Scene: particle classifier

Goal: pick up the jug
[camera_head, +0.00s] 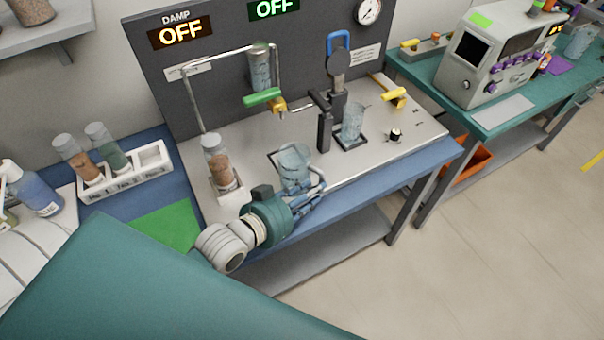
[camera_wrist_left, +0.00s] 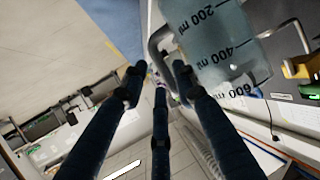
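The jug (camera_head: 294,165) is clear, with a handle on its right side, and stands upright at the front of the steel bench. In the left wrist view its marked wall (camera_wrist_left: 222,50) fills the upper right, and its grey handle (camera_wrist_left: 157,45) reaches down toward the fingertips. My left gripper (camera_head: 316,186) comes in from the front left, with its fingers beside the handle. In the left wrist view the left gripper (camera_wrist_left: 159,76) has its dark fingers spread, with the handle near or between the tips. I cannot tell whether they touch. My right gripper is not in view.
A glass beaker (camera_head: 352,122) stands behind the jug under a black stand. A tube of brown grains (camera_head: 218,165) stands at the left. A rack of tubes (camera_head: 125,172) is on the blue bench. Open floor (camera_head: 500,240) lies at the right.

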